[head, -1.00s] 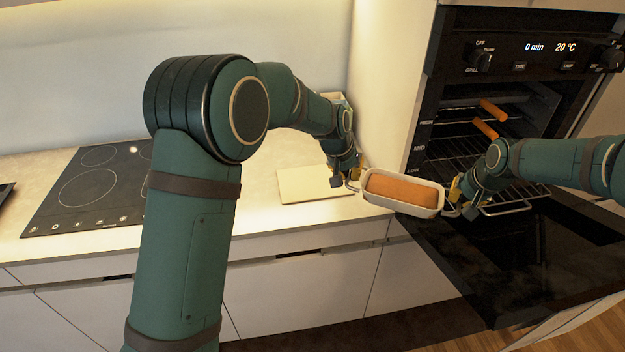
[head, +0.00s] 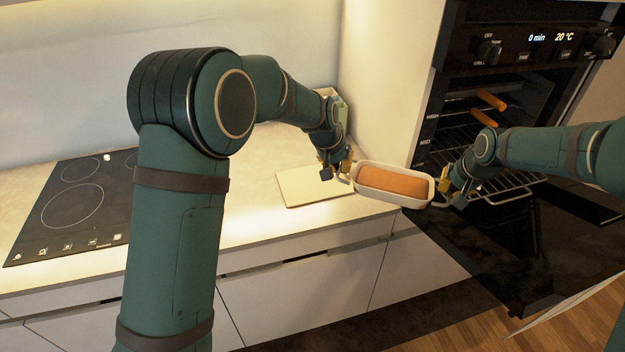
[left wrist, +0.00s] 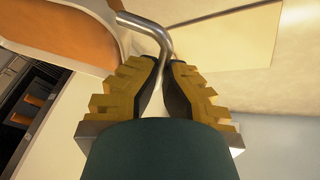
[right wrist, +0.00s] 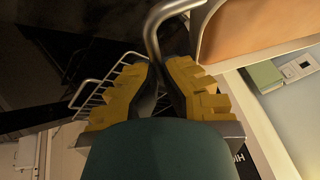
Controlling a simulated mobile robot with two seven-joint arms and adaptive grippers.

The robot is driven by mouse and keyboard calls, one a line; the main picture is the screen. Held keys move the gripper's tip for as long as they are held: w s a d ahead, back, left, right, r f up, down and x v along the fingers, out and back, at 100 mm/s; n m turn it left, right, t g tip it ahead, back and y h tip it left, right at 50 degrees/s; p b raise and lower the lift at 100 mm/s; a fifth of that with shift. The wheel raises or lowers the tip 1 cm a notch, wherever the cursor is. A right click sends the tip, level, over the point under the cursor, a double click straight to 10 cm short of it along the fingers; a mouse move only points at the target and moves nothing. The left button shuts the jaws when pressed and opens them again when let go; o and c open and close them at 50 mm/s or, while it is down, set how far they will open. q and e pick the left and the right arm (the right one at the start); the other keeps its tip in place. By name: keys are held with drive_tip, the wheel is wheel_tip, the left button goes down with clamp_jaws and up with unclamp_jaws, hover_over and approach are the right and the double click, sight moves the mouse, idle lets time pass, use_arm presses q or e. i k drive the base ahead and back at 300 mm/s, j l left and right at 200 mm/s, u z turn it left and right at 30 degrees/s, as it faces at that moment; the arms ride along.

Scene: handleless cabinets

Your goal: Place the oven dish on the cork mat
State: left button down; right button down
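The oven dish (head: 367,192) is a white rectangular dish with a brown loaf-like filling (head: 395,182) and a metal handle at each end. My left gripper (head: 338,170) is shut on its left handle; the left wrist view shows the fingers around the handle (left wrist: 150,30). My right gripper (head: 447,190) is shut on the right handle (right wrist: 155,30). The dish hangs between both grippers, over the gap between the counter's right end and the open oven door. The cork mat (head: 305,188) is a pale square flat on the counter, left of the dish and partly behind my left gripper.
The oven (head: 520,60) is open, its dark door (head: 530,240) lowered to the right, with racks inside. A tall white panel (head: 385,90) stands behind the dish. A black cooktop (head: 75,205) lies at the left. The counter (head: 245,210) around the mat is clear.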

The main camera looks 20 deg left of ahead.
sight(322, 193)
drive_tip(key=i+j+z, duration=0.1)
drive_tip(key=j, duration=0.6)
drive_tip(key=i+j+z, duration=0.15)
drive_tip(key=j, duration=0.55)
drive_tip(key=k, duration=0.05)
